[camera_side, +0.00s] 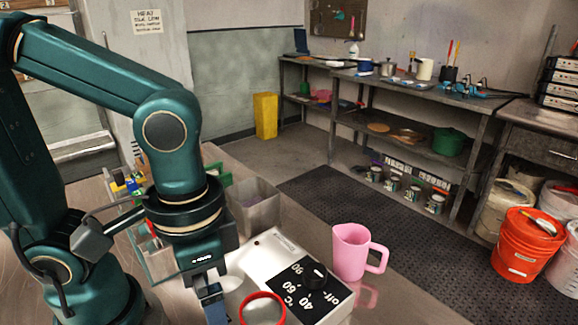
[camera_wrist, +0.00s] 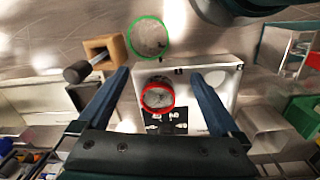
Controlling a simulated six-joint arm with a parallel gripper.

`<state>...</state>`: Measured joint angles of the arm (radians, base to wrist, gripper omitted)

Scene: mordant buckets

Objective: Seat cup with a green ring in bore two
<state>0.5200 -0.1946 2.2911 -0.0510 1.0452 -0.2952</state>
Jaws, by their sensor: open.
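The cup with a green ring (camera_wrist: 149,37) stands on the metal table at the top of the wrist view, beyond my fingertips and apart from them. I do not make it out in the side view. A cup with a red ring (camera_wrist: 158,95) shows between my fingers in the wrist view, at the white heater unit (camera_wrist: 226,72). The red-ringed cup (camera_side: 263,309) and the heater unit (camera_side: 262,254) also show in the side view. My gripper (camera_wrist: 163,78) is open and empty, pointing down beside the heater (camera_side: 212,300). I cannot make out the bore numbers.
A pink jug (camera_side: 350,252) stands right of the heater's dial (camera_side: 316,276). A grey bin (camera_side: 256,207) stands behind the heater. A wooden block with a dark-headed tool (camera_wrist: 103,50) is left of the green-ringed cup.

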